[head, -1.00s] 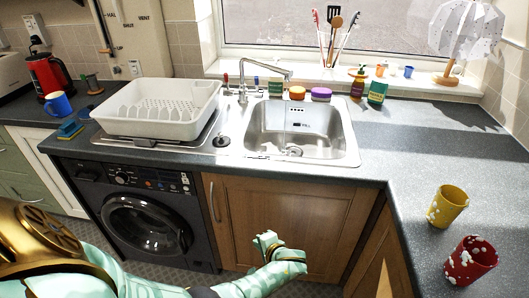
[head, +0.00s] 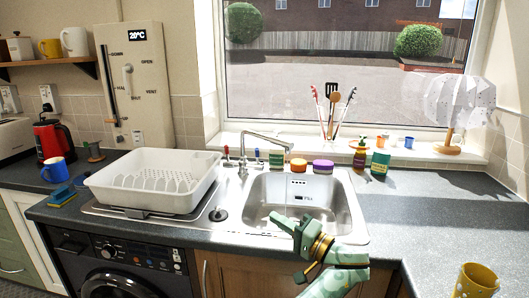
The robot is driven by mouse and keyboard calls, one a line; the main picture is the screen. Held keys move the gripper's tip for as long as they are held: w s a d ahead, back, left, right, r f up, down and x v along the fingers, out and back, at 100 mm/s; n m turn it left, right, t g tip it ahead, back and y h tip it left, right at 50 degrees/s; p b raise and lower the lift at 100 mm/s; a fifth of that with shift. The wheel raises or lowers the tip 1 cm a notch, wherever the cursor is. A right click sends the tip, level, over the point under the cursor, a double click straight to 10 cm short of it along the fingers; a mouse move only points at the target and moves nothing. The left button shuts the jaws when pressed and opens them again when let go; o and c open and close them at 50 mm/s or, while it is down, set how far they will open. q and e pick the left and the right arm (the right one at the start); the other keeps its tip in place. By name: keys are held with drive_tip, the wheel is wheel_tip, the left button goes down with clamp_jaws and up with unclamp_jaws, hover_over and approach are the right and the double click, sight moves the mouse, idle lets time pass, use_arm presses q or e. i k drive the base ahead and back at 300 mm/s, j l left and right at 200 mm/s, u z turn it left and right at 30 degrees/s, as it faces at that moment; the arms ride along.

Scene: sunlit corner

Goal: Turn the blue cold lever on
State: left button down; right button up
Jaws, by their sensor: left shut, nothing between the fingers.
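The blue cold lever (head: 257,155) is small and stands just right of the base of the chrome tap (head: 243,160), behind the sink. The red lever (head: 227,153) stands to the left of the tap base. Whether the blue lever is turned is too small to tell. My left gripper (head: 281,219), green with a gold band, shows in front of the sink basin with its fingers pointing left. It is shut and empty, well apart from the levers. My right gripper is not in view.
The sink (head: 345,205) lies behind my gripper. A white dish rack (head: 140,195) stands left of the tap. A green sponge (head: 276,159), an orange pot (head: 298,165) and a purple pot (head: 322,167) sit close right of the blue lever. The right worktop is largely clear.

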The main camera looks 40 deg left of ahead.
sight(258, 165)
drive_tip(key=i+j, duration=1.1)
drive_tip(key=i, duration=0.15)
